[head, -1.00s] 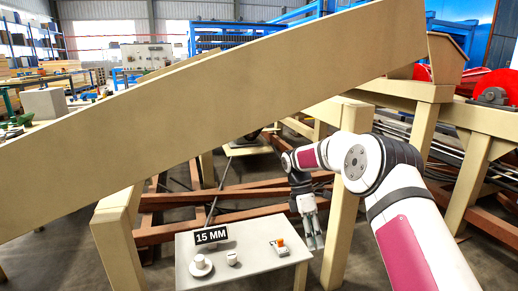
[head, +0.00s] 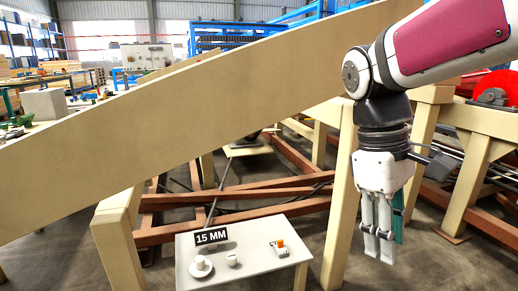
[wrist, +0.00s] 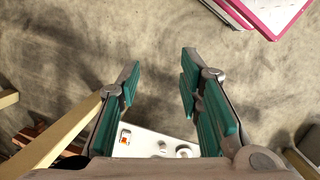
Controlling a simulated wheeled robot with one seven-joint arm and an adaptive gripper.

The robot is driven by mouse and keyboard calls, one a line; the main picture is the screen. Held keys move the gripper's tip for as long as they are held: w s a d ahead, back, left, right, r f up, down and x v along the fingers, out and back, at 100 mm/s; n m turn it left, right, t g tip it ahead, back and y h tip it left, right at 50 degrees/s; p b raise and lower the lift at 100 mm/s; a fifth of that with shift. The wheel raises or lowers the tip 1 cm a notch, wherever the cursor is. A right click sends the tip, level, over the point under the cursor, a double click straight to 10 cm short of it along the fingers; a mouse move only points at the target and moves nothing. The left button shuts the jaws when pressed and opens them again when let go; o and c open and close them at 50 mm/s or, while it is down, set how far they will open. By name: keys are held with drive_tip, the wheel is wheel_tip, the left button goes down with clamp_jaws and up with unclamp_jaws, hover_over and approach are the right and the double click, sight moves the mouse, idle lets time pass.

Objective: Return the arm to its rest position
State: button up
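My arm is folded in at the right of the head view, with my gripper (head: 379,250) pointing straight down, to the right of the small white table. In the wrist view my gripper (wrist: 160,85) shows its two green-padded fingers spread apart. Nothing is between them, only bare floor beyond. The gripper touches nothing that I can see.
The small white table (head: 250,265) bears a 15 MM sign (head: 211,236), a round white knob (head: 201,266), a smaller white piece (head: 232,259) and an orange-and-white switch (head: 280,247). A long beige beam (head: 190,115) slants across. Beige posts (head: 342,200) stand beside the table.

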drive_tip(key=s+f+m+t+y, duration=0.1)
drive_tip(key=s+f+m, duration=0.25)
drive_tip(key=s, duration=0.65)
drive_tip(key=s+f+m+t+y, duration=0.15)
drive_tip(key=s+m, duration=0.25)
drive_tip(key=s, duration=0.5)
wheel_tip(320, 180, up, 40)
drive_tip(key=t+p, duration=0.3)
drive_tip(key=p, duration=3.5)
drive_tip(key=shift+s+f, duration=0.15)
drive_tip(key=shift+f, duration=0.1)
drive_tip(key=shift+n+t, duration=0.25)
